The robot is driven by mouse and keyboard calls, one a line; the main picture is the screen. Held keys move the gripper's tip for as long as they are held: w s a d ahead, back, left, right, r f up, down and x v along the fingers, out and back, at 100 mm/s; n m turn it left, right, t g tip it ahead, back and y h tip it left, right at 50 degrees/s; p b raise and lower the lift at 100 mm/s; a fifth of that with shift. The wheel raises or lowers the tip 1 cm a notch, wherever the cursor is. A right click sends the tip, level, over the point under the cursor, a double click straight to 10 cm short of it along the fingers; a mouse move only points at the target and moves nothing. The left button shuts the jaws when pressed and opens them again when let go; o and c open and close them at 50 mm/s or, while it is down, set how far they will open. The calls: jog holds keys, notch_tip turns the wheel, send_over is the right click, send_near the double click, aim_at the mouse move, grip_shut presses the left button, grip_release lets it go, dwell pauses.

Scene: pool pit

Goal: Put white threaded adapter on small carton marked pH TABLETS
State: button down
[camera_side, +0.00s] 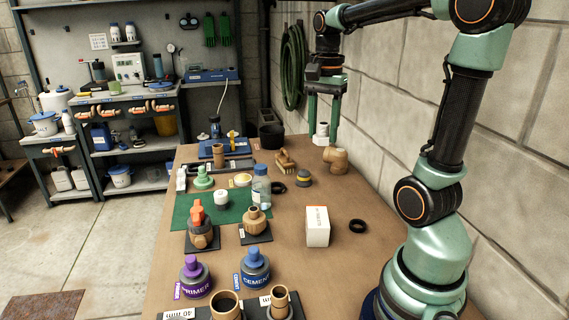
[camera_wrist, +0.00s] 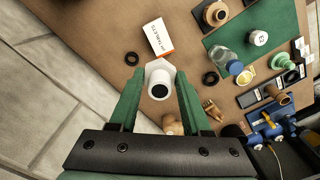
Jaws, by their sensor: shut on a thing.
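The white threaded adapter (camera_side: 321,131) is between the fingertips of my gripper (camera_side: 323,122), near the far end of the bench by the wall. In the wrist view the adapter (camera_wrist: 160,76) sits between the green fingers of my gripper (camera_wrist: 160,88), its dark bore facing the camera. The gripper is shut on it. The small white carton marked pH TABLETS (camera_side: 317,227) stands on the bench nearer the side camera, with nothing on top. It also shows in the wrist view (camera_wrist: 157,37), beyond the adapter and apart from it.
A tan elbow fitting (camera_side: 336,159) lies just below my gripper. A black ring (camera_side: 357,226) lies right of the carton. A capped bottle (camera_side: 261,187), brush (camera_side: 285,161) and green mat (camera_side: 183,214) lie to the left. The stone wall (camera_side: 400,110) bounds the right side. Bench around the carton is mostly clear.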

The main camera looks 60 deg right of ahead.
aim_at(317, 216)
jog(key=shift+s+a+f, duration=0.1)
jog(key=shift+a+f, duration=0.15)
jog(key=shift+f, duration=0.05)
notch_tip(317, 216, down, 19)
jog(key=shift+f, duration=0.2)
jog(key=shift+f, duration=0.2)
jog(key=shift+c, duration=1.8)
grip_release()
jog(key=shift+r, duration=0.1)
notch_tip(317, 216, up, 12)
jog(key=a+r+n+t, duration=0.2)
jog(key=a+r+n, duration=0.1)
jog(key=a+n, duration=0.5)
jog(key=w+a+r+n+t, duration=0.1)
jog(key=a+r+n+t, duration=0.1)
jog(key=a+n, duration=0.6)
jog(key=shift+a+r+n+t, duration=0.15)
jog(key=shift+r+n+t, duration=0.25)
jog(key=shift+n+t, duration=0.4)
